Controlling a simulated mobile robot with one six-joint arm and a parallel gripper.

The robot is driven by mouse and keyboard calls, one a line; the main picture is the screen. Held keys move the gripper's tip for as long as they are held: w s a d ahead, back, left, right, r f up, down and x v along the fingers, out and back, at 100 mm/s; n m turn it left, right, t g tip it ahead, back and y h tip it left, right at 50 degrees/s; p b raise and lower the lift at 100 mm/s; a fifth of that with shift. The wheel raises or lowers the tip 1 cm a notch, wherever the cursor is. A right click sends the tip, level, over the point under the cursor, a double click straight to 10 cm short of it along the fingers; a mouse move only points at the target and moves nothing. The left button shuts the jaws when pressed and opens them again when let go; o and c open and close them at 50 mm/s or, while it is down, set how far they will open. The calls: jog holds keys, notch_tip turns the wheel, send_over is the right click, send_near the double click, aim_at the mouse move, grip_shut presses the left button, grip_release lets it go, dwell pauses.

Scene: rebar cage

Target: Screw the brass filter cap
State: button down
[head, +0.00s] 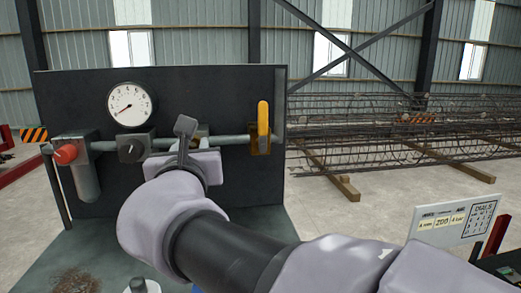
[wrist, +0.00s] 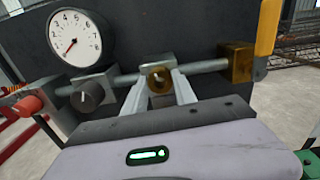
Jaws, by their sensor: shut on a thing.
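The brass filter cap (wrist: 158,79) shows in the wrist view as a round brass piece with a dark centre, in front of a grey block on the pipe. My gripper (wrist: 160,88) is shut on it, with one pale finger on each side. In the head view my gripper (head: 194,146) is at the pipe in the middle of the panel, and my wrist hides the cap. The cap's thread and how far it is seated are hidden.
A dark panel (head: 235,95) carries the pipe (head: 235,140), a round gauge (head: 130,104), a dark knob (head: 131,149), a red knob (head: 66,153) and a yellow lever (head: 263,118) on a brass valve. A sign (head: 455,218) stands at right. Rebar cages (head: 400,125) lie behind.

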jog(key=m+b, duration=1.9)
jog(key=m, duration=0.4)
jog(key=shift+f+b, duration=0.1)
jog(key=shift+b, duration=0.2)
jog(key=m+b, duration=0.1)
jog(key=m, duration=0.2)
jog(key=shift+m+b, duration=0.8)
jog(key=shift+m, duration=0.9)
jog(key=shift+d+r, duration=0.1)
jog(key=shift+r, duration=0.1)
jog(key=c, duration=1)
grip_release()
jog(key=shift+w+f, duration=0.1)
